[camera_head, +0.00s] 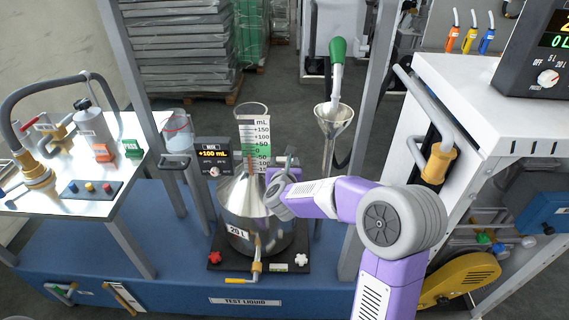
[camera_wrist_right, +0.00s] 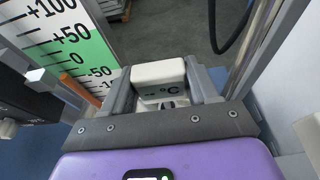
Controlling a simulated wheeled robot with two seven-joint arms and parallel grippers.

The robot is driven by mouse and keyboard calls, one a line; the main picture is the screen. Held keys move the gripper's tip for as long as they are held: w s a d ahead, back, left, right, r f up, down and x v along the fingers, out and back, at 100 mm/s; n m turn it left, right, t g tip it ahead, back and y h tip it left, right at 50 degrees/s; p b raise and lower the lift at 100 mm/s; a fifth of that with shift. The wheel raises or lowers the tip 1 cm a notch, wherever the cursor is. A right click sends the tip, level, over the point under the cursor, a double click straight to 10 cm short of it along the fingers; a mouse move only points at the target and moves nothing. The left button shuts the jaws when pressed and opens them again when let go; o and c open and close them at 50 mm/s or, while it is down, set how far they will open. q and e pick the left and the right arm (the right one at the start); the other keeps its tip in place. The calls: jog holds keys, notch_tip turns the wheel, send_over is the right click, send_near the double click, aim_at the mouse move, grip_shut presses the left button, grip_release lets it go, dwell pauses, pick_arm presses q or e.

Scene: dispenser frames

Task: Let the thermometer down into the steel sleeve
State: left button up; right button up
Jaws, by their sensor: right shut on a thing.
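My right gripper (camera_head: 284,164) is beside the neck of the steel 20 L vessel (camera_head: 248,205), just right of the scale. In the right wrist view my right gripper (camera_wrist_right: 163,82) is shut on the thermometer's white head (camera_wrist_right: 158,72), which is marked °C and sits between the two grey fingers. The thermometer's stem is hidden below its head. I cannot make out the steel sleeve in either view; the gripper and arm cover the area around the vessel's top. My left gripper is not in view.
The mL scale (camera_head: 256,140) stands close left of the gripper and also shows in the wrist view (camera_wrist_right: 75,45). A steel funnel (camera_head: 334,118) with a green-handled nozzle (camera_head: 337,50) is at the right. A +100 mL display box (camera_head: 214,155) stands left. Frame posts flank the vessel.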

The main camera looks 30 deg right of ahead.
jog(key=o, duration=1.1)
jog(key=shift+o, duration=0.2)
jog(key=shift+a+r, duration=0.1)
jog(key=shift+a, duration=0.1)
jog(key=p+v, duration=0.1)
jog(key=v, duration=0.6)
jog(key=shift+s, duration=0.35)
jog(key=shift+d, duration=0.25)
